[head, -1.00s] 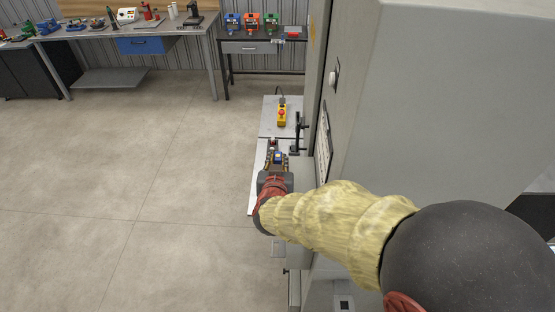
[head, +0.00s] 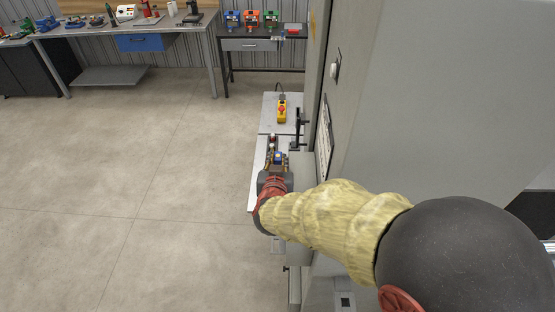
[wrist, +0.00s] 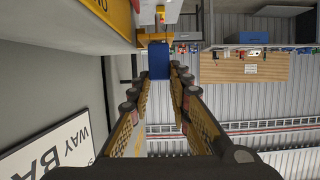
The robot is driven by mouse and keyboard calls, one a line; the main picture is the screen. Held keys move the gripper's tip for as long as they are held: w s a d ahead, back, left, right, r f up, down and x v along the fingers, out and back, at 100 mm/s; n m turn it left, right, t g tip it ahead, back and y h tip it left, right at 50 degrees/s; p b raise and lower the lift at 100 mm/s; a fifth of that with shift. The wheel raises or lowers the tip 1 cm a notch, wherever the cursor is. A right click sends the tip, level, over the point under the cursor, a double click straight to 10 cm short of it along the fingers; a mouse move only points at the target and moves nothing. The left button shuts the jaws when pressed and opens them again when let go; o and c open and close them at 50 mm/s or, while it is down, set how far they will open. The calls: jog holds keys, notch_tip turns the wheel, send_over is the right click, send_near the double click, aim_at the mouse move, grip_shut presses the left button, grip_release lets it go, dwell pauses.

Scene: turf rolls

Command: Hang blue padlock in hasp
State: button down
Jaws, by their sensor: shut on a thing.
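My gripper (head: 277,160) is at the end of my outstretched arm, low beside the grey cabinet. It is shut on the blue padlock (head: 278,156), which sits between the fingertips. In the wrist view the padlock's blue body (wrist: 159,61) shows between the two patterned fingers (wrist: 158,80). A yellow part (wrist: 144,38) shows just beyond the padlock, at its upper left; I cannot tell whether it is the hasp. The padlock's shackle is not clear, and I cannot make out the hasp in the head view.
The tall grey cabinet (head: 430,90) stands close on the right of my arm. A yellow box with a red button (head: 282,110) lies on a light surface beyond the gripper, and a black handle (head: 299,125) is beside it. Benches stand at the back. The floor at left is clear.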

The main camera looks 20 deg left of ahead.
jog(key=c, duration=1.6)
grip_release()
jog(key=shift+s, duration=0.15)
jog(key=v, duration=1.1)
jog(key=shift+s+r, duration=0.1)
jog(key=shift+s, duration=0.2)
